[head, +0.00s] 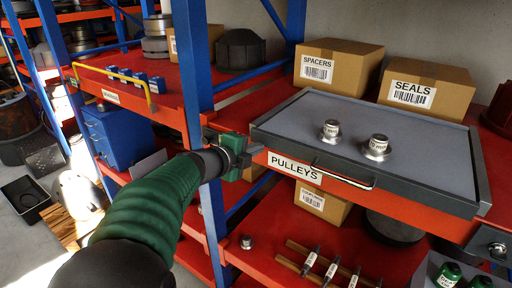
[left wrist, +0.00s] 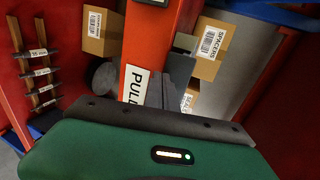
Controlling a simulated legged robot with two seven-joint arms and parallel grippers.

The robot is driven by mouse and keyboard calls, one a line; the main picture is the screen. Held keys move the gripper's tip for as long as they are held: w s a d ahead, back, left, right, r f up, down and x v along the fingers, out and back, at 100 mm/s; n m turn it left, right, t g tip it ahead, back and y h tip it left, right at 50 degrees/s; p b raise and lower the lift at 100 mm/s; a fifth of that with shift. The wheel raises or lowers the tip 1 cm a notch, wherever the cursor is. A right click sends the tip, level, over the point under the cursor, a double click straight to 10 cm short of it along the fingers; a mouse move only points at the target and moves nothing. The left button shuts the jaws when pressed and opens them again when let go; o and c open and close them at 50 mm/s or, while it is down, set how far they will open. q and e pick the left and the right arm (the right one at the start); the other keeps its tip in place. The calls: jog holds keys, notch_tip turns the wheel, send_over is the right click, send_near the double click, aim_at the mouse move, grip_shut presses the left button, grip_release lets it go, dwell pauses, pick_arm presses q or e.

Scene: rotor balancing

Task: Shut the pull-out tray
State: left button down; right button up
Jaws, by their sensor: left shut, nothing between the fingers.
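The pull-out tray (head: 300,111) is a grey flat tray with a dark rim on the red shelf, marked PULLEYS, with a silver bar handle (head: 343,177) on its front. It appears to project forward over the shelf edge. Two silver knobbed weights (head: 376,147) stand on it. My left gripper (head: 257,149) is shut and empty at the tray's front left corner, just left of the PULLEYS label (head: 295,167). I cannot tell whether it touches the tray. In the left wrist view, the closed fingers (left wrist: 168,92) are beside that label (left wrist: 134,84).
A blue upright (head: 193,75) stands just left of my gripper. SPACERS (head: 325,65) and SEALS (head: 420,85) boxes stand behind the tray.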

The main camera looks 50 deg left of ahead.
pick_arm(q)
jog(key=shift+s, duration=0.15)
pick_arm(e)
jog(key=shift+s+r, duration=0.1)
jog(key=shift+s, duration=0.1)
pick_arm(q)
jog(key=shift+w+a+r, duration=0.1)
jog(key=shift+w, duration=0.5)
jog(key=shift+w+a+r, duration=0.1)
jog(key=shift+w, duration=0.5)
pick_arm(e)
jog(key=shift+s+d, duration=0.2)
jog(key=shift+s, duration=0.05)
pick_arm(q)
jog(key=shift+w+d, duration=0.1)
